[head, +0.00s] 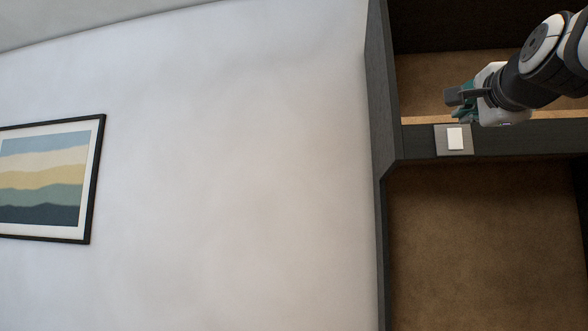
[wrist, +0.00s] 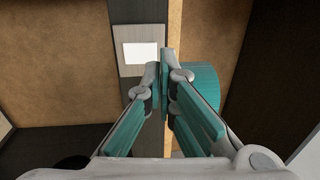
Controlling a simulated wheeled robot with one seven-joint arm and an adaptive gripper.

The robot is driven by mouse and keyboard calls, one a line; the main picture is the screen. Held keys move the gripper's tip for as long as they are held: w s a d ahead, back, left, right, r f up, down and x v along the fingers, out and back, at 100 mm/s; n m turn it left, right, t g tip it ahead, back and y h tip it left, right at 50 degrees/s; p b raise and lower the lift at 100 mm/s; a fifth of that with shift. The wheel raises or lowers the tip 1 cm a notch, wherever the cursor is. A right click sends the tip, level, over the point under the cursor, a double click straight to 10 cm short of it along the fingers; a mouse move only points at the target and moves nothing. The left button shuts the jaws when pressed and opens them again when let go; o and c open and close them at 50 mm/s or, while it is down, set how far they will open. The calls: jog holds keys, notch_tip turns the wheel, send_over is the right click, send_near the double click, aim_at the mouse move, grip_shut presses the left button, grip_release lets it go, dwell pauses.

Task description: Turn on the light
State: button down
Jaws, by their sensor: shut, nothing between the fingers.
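The light switch (head: 455,139) is a white rocker on a grey plate, set on the front of a dark shelf edge in the head view. In the wrist view the white rocker (wrist: 141,53) shows just left of and beyond my fingertips. My gripper (head: 458,105) is just above the switch in the head view, apart from the rocker as far as I can tell. In the wrist view my gripper (wrist: 164,75) has its teal-padded fingers together with nothing between them.
The dark shelf board (head: 520,138) runs right from the switch, with brown-backed recesses above and below it. A dark upright panel (head: 383,90) stands left of the switch. A framed picture (head: 45,180) hangs on the pale wall at left. The wall between is bare.

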aim_at(455, 139)
jog(key=p+x, duration=0.1)
jog(key=x, duration=0.5)
jog(key=shift+w, duration=0.4)
